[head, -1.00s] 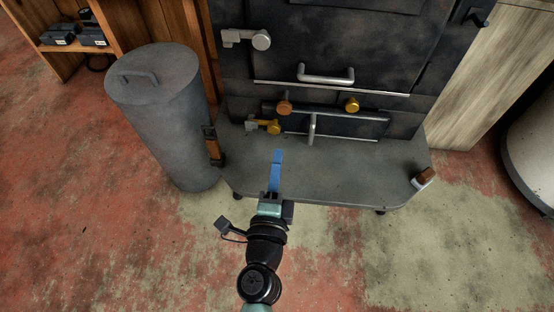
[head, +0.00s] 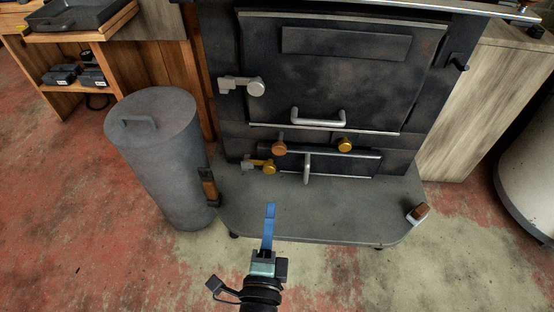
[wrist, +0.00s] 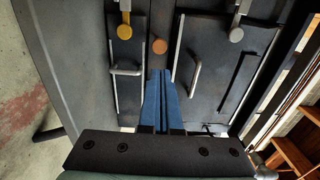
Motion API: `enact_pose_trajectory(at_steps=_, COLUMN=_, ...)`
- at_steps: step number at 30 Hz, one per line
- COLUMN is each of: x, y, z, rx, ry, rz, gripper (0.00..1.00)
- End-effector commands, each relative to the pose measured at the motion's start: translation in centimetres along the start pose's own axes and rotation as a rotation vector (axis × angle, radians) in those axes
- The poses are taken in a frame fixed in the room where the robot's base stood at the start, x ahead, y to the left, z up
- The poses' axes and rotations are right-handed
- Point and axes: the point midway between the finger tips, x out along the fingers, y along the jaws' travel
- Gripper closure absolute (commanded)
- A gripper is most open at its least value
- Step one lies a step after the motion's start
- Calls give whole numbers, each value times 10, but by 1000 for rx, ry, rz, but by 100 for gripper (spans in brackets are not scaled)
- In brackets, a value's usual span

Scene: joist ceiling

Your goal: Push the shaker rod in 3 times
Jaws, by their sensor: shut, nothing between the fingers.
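The dark stove (head: 345,75) has a copper-coloured round knob (head: 279,148) and a yellow knob (head: 344,145) above its lower door. Neither is labelled, so I cannot tell which one is the shaker rod. My gripper (head: 269,206) has its blue fingers shut and empty, over the grey hearth plate in front of the lower door, apart from the knobs. In the wrist view the fingers (wrist: 163,74) point toward the copper knob (wrist: 160,46), with a gap. The yellow knob does not show there; the fingers may hide it.
A lower latch with a yellow end (head: 268,167), an upper latch (head: 254,88) and door handles (head: 318,118) stick out from the stove. A grey canister (head: 160,160) stands left. A small brown-and-white object (head: 417,214) lies at the hearth plate's (head: 350,215) right corner.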

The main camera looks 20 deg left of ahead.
Motion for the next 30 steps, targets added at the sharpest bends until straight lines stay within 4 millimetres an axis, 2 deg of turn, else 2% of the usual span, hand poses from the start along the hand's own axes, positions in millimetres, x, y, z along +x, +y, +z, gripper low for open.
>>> enact_pose_trajectory(at_steps=7, x=1, y=0, z=0, rx=0, ry=0, rz=0, gripper=100)
enact_pose_trajectory(at_steps=11, x=9, y=1, z=0, rx=1, ry=2, rz=0, gripper=100)
enact_pose_trajectory(at_steps=30, x=117, y=-1, z=0, rx=-1, ry=0, rz=0, gripper=100)
